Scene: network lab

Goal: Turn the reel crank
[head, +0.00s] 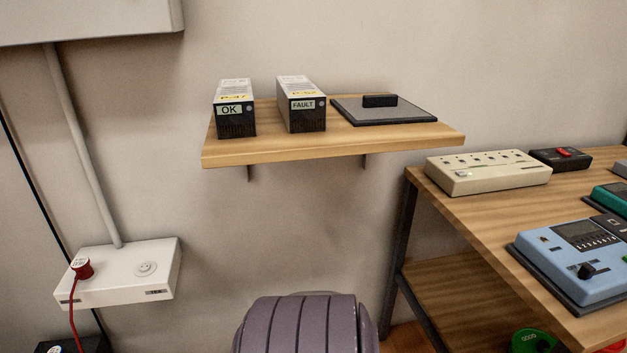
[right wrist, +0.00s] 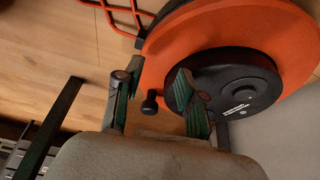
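An orange reel (right wrist: 245,35) with a round black hub (right wrist: 225,85) fills the upper right of the right wrist view. A small black crank knob (right wrist: 150,102) shows beside the hub. My right gripper (right wrist: 160,72) is open, with one finger on each side of the knob in the picture. The right finger overlaps the hub's left edge. I cannot tell whether either finger touches the knob. The crank arm behind the knob is mostly hidden. The reel is not identifiable in the head view. My left gripper is in neither view.
In the head view, a wall shelf (head: 330,150) holds two labelled boxes and a dark pad. A wooden bench (head: 480,210) with devices stands right. A white outlet box (head: 120,275) is at left.

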